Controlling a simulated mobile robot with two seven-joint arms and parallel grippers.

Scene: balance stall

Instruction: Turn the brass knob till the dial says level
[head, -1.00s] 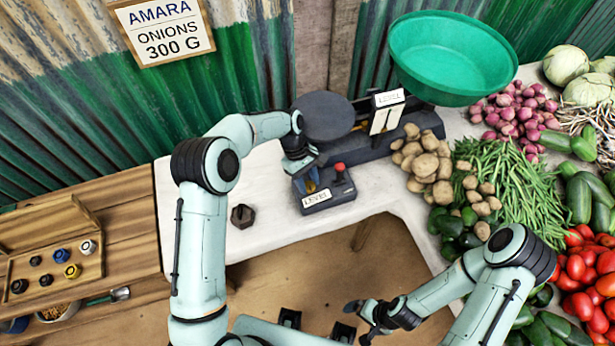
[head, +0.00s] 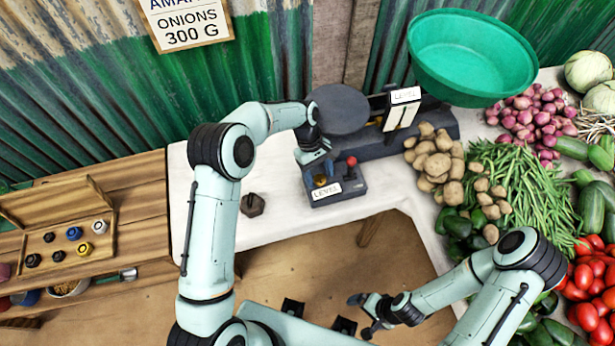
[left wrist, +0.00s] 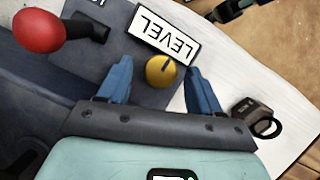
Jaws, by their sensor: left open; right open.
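The brass knob (left wrist: 161,71) sits on a dark control box (head: 347,192) beside a white LEVEL label (left wrist: 163,37). A dark line on the knob points towards the label. My left gripper (left wrist: 160,85) is open above the box, its blue fingers on either side of the knob in the left wrist view; I cannot tell whether they touch it. In the head view the knob (head: 320,181) is partly hidden by this gripper. The scale's LEVEL plate (head: 405,95) stands behind; its dial reading is too small to tell. My right gripper (head: 362,316) is open and empty, low at the front.
A red-topped lever (head: 351,161) rises from the box beside the knob. A dark weight (head: 252,204) stands on the white table to the left. The scale carries a dark plate (head: 340,108) and a green basin (head: 472,60). Potatoes (head: 434,155) lie close on the right.

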